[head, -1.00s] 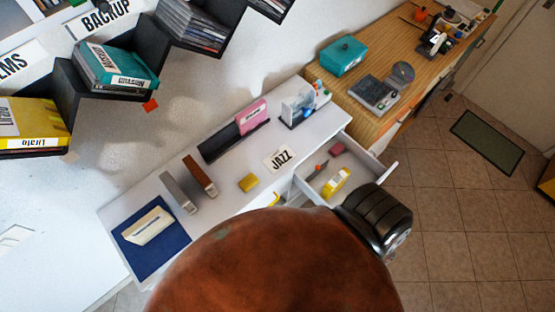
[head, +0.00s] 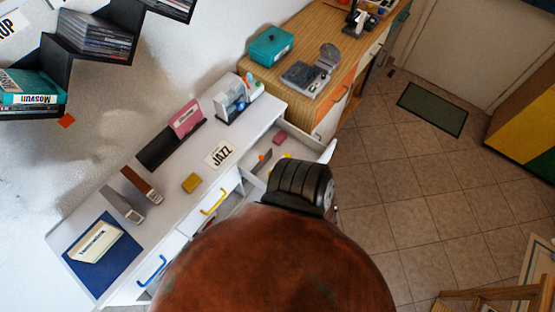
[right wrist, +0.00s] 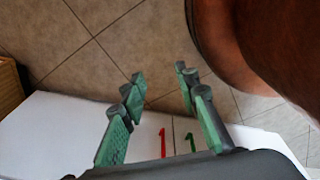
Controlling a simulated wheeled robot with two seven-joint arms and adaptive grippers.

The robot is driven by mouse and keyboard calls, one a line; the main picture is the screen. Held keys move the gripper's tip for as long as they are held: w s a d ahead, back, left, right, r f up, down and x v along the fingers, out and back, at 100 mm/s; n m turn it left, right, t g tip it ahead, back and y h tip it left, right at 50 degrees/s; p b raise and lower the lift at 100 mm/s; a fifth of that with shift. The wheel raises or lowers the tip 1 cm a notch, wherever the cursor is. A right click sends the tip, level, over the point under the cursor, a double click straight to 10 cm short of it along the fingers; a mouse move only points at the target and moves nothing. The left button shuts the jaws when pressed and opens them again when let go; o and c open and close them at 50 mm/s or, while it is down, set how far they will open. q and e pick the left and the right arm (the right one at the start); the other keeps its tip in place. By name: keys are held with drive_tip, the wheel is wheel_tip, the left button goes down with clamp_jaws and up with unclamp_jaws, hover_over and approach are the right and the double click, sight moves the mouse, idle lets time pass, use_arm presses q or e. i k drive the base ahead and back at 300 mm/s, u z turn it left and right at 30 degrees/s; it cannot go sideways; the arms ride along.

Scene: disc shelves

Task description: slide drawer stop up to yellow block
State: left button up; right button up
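A small yellow block (head: 191,183) lies on the white cabinet top (head: 170,212), in front of the JAZZ card. The open drawer (head: 299,139) at the cabinet's right end holds a pink piece (head: 280,138) and a thin grey and orange piece (head: 264,158). I cannot tell which piece is the drawer stop. A dark ribbed part and a large brown rounded shape hide the drawer's near part. My right gripper (right wrist: 160,73) shows in the right wrist view, its green-padded fingers apart with nothing between them. My left gripper is not in view.
The cabinet top also bears a blue mat (head: 76,268), grey and brown holders (head: 141,186), a pink case (head: 187,119) and a JAZZ card (head: 220,154). Yellow (head: 213,202) and blue (head: 151,271) handles are on its front.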

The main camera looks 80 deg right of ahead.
sight(262, 162)
drive_tip(key=k, duration=1.05)
drive_tip(key=z, duration=0.85)
drive_tip(key=i, duration=0.4)
